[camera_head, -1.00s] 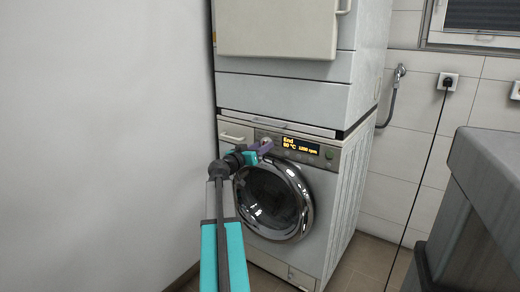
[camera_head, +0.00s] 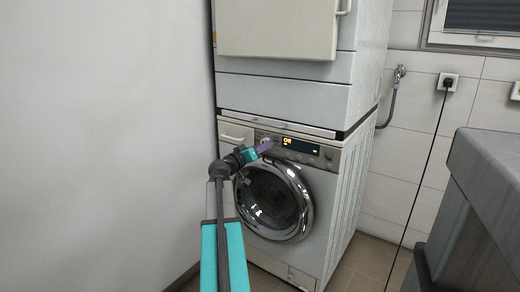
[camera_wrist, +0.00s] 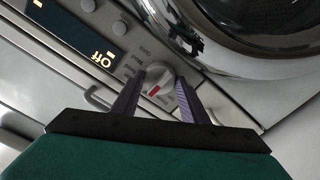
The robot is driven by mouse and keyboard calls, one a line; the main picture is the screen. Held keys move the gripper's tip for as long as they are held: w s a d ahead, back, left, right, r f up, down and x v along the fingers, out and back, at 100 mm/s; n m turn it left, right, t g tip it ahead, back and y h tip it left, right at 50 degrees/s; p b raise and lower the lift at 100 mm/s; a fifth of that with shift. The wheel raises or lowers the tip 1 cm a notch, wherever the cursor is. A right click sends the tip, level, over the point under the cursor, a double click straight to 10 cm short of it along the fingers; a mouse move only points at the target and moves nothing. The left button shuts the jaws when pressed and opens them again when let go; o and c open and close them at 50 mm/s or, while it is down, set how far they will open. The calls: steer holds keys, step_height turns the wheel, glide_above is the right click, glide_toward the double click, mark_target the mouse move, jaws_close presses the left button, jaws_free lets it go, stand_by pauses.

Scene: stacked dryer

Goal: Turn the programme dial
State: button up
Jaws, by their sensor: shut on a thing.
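The programme dial (camera_wrist: 158,82) is a round light knob with a red mark, on the control panel of the lower machine. In the wrist view it sits between the two purple fingers of my gripper (camera_wrist: 157,98), which is shut on it. In the head view my gripper (camera_head: 266,147) reaches the panel from the lower left and hides the dial. The display (camera_head: 300,146) is dark with yellow text reading "Off"; it also shows, tilted and upside down, in the wrist view (camera_wrist: 84,38).
The round chrome door (camera_head: 273,203) is closed just below the panel. A second white machine (camera_head: 285,100) is stacked above. A grey cabinet (camera_head: 485,190) stands at the right, and a plain white wall (camera_head: 100,130) at the left. Some floor shows between machine and cabinet.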

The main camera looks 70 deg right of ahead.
steer(key=o, duration=1.1)
steer(key=shift+w+d+f, duration=0.1)
steer(key=shift+w+d, duration=0.05)
steer(key=shift+w, duration=0.05)
steer(key=shift+c, duration=0.2)
steer(key=shift+s, duration=0.1)
steer(key=p+v, duration=0.2)
steer(key=v, duration=1.2)
